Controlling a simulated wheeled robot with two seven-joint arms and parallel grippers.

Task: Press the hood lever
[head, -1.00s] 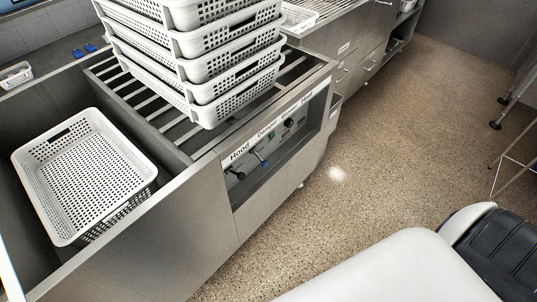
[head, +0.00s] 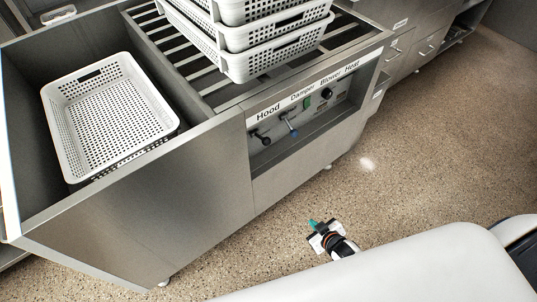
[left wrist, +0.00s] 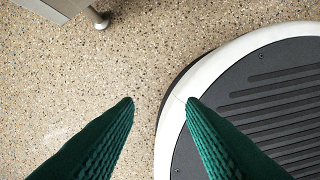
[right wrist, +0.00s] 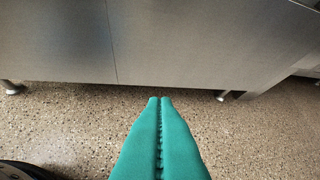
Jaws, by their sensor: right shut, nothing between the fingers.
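The hood lever (head: 262,138) is a short dark lever below the "Hood" label on the recessed control panel (head: 275,155) of the grey metal unit. My right gripper (head: 313,224) is in front of and below the panel, apart from the levers. Its green fingers are shut together and empty in the right wrist view (right wrist: 160,100), facing the unit's plain lower metal side. My left gripper (left wrist: 160,103) shows only in the left wrist view, its fingers apart and empty above the floor and my base.
A white perforated basket (head: 68,140) sits in the unit's left bay. Several stacked white baskets (head: 262,62) stand on the slatted top (head: 195,80). A black knob (head: 326,94) and green switch (head: 306,103) sit right on the panel. The speckled floor (head: 430,150) is clear on the right.

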